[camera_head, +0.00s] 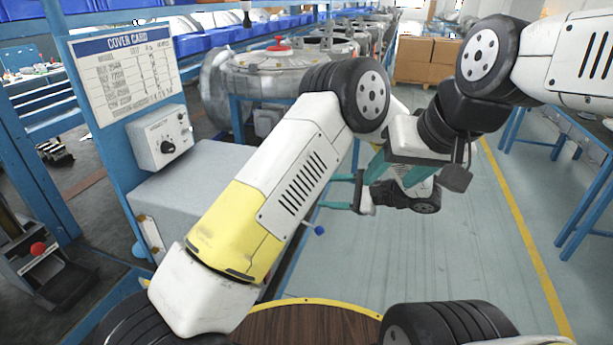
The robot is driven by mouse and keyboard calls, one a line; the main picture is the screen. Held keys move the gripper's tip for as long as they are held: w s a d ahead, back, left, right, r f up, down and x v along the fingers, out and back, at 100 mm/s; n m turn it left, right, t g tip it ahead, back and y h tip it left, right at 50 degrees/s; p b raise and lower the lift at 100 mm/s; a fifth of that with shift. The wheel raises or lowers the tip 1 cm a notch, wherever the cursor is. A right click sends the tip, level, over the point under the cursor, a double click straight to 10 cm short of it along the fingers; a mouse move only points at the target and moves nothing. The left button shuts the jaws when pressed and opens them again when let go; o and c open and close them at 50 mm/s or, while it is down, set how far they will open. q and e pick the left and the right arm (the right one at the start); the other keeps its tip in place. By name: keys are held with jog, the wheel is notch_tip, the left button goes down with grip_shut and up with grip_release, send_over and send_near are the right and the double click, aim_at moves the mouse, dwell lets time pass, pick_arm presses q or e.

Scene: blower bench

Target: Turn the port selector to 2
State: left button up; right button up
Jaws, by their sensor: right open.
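The port selector (167,146) is a black knob on the front of a pale grey box at the left, below the cover card. Its markings are too small to read, so I cannot tell its setting. My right gripper (387,184) hangs near the middle, well to the right of the knob, with its teal fingers apart and nothing seen between them. My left gripper (330,193) is behind the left arm's raised links. Its two teal fingers point left, apart and seemingly empty. Neither gripper touches the knob.
A grey cabinet (191,190) stands below the selector box. The cover card (126,71) hangs on a blue post. A small blue-tipped lever (319,230) sticks out near my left arm. A round metal housing (285,70) stands behind.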

pick_arm(q)
jog(key=x, duration=0.7)
jog(key=shift+a, duration=0.25)
jog(key=shift+w, duration=0.15)
grip_shut()
